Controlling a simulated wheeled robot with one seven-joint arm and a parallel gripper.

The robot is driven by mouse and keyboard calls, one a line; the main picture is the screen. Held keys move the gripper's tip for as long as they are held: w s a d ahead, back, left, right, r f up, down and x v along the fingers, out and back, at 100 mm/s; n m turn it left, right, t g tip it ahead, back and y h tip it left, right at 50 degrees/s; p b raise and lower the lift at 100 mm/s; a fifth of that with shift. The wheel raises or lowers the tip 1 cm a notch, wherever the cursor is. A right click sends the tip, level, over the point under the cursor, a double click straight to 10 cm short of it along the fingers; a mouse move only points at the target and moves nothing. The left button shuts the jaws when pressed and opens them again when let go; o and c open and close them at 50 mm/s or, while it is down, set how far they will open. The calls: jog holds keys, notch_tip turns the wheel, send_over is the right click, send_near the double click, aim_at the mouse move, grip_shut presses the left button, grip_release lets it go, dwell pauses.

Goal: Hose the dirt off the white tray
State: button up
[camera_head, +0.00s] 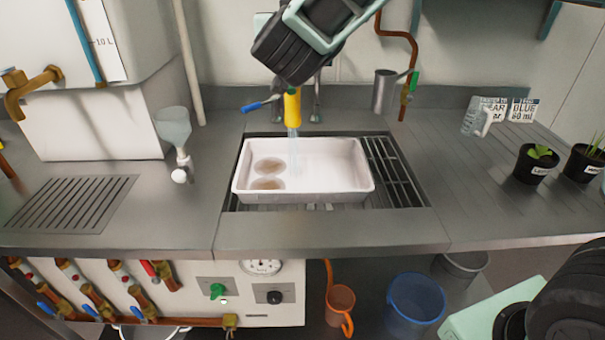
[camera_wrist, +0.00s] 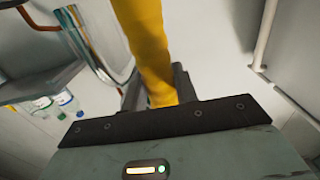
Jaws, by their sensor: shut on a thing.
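The white tray (camera_head: 340,190) lies on the grated sink in the middle of the counter in the head view. Two round brown dirt patches (camera_head: 268,175) show on its floor at the left; the right part looks clean. My gripper (camera_wrist: 158,92) is shut on the yellow hose (camera_wrist: 146,35). In the head view the hose's yellow end (camera_head: 292,108) points down above the tray's back edge, below my dark wrist. A faint water stream (camera_head: 295,150) falls from it into the tray, right of the patches. My fingertips are mostly hidden in the head view.
A tap lever with a blue handle (camera_head: 257,105) is left of the hose. A funnel (camera_head: 174,125) stands left, a metal cup (camera_head: 384,90) hangs behind right. Free counter lies on both sides.

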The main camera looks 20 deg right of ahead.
jog(key=shift+s, duration=0.15)
dwell(0.4)
jog(key=shift+s+d+r, duration=0.1)
jog(key=shift+s, duration=1.3)
jog(key=shift+s+d+r, duration=0.1)
jog(key=shift+s, duration=1.25)
jog(key=shift+f, duration=0.1)
jog(key=shift+s, duration=0.15)
jog(key=shift+a, duration=0.15)
jog(key=w+a+p, duration=0.1)
jog(key=w+a, duration=0.1)
jog(key=a, duration=0.5)
jog(key=shift+w+a, duration=0.2)
jog(key=shift+a, duration=0.2)
jog(key=p+x, duration=0.2)
jog(key=x, duration=0.6)
jog(key=shift+w, duration=0.4)
dwell(0.7)
jog(key=shift+s, duration=0.15)
dwell(1.0)
